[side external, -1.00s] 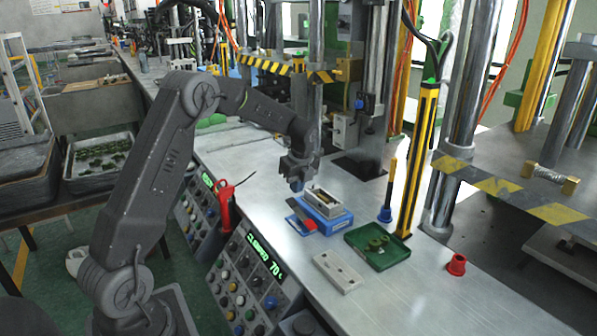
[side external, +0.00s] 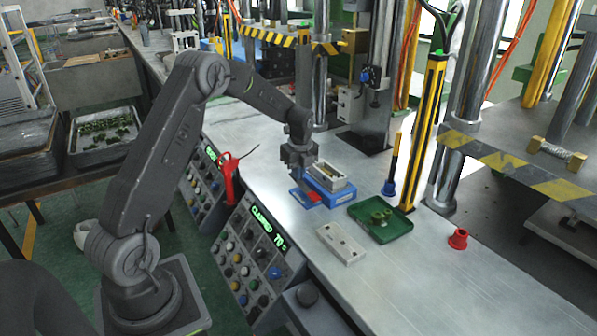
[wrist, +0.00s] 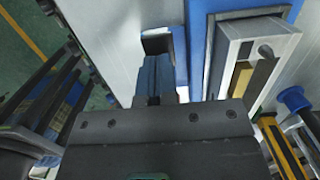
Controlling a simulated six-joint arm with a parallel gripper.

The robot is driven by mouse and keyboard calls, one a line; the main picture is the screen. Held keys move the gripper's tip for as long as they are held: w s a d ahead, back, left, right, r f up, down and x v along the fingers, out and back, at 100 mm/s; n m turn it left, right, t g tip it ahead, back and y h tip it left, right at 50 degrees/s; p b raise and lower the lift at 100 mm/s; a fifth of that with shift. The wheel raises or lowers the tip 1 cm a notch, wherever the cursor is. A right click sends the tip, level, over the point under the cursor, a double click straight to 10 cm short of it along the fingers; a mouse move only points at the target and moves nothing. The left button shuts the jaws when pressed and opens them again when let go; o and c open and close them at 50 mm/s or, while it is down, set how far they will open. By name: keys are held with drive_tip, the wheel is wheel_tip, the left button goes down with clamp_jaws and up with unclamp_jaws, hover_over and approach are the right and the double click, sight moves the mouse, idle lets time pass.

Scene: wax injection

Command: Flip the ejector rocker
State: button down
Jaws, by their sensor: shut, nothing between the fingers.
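A small blue base with a red part (side external: 314,197), which looks like the ejector rocker, lies on the bench beside a grey mould box (side external: 331,178) on a blue block. My gripper (side external: 301,181) points down over the left end of this base and hides part of it. Its fingers are together and empty. In the wrist view my gripper (wrist: 155,75) reaches toward a dark block at the edge of a blue strip (wrist: 180,45). The grey mould box (wrist: 245,55) stands to its right there. Whether the fingertips touch the rocker, and its tilt, I cannot tell.
A green tray (side external: 400,228) with green parts, a pale plate (side external: 341,244) and a red cup (side external: 458,238) lie to the right. A black-and-yellow post and a blue-footed stick (side external: 389,188) stand behind. A red-handled tool (side external: 229,175) is at the bench's front edge.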

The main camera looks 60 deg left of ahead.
drive_tip(key=shift+a+f+h, duration=0.25)
drive_tip(key=shift+h, duration=0.35)
drive_tip(key=shift+a+f+h, duration=0.2)
drive_tip(key=shift+h, duration=0.4)
drive_tip(key=shift+a+f, duration=0.15)
drive_tip(key=shift+f, duration=0.1)
wheel_tip(320, 180, up, 12)
drive_tip(key=a+r, duration=0.1)
drive_tip(key=a, duration=0.2)
drive_tip(key=s+d+r+n+t, duration=0.1)
drive_tip(key=s+d+r+n, duration=0.25)
drive_tip(key=d+r, duration=0.6)
drive_tip(key=s+d+r+n+t+y, duration=0.1)
drive_tip(key=s+d+n, duration=0.2)
drive_tip(key=d, duration=0.2)
drive_tip(key=s+d+r+n+t, duration=0.1)
drive_tip(key=s+d+n, duration=0.25)
drive_tip(key=d, duration=0.25)
drive_tip(key=s+d+f+n+t, duration=0.1)
drive_tip(key=s+d+n, duration=0.3)
drive_tip(key=s, duration=0.4)
drive_tip(key=s+d+f+n+t, duration=0.1)
drive_tip(key=s+d+n, duration=0.3)
drive_tip(key=s, duration=0.4)
drive_tip(key=shift+d+f+t, duration=0.3)
drive_tip(key=shift+d+f, duration=0.5)
drive_tip(key=shift+d, duration=0.1)
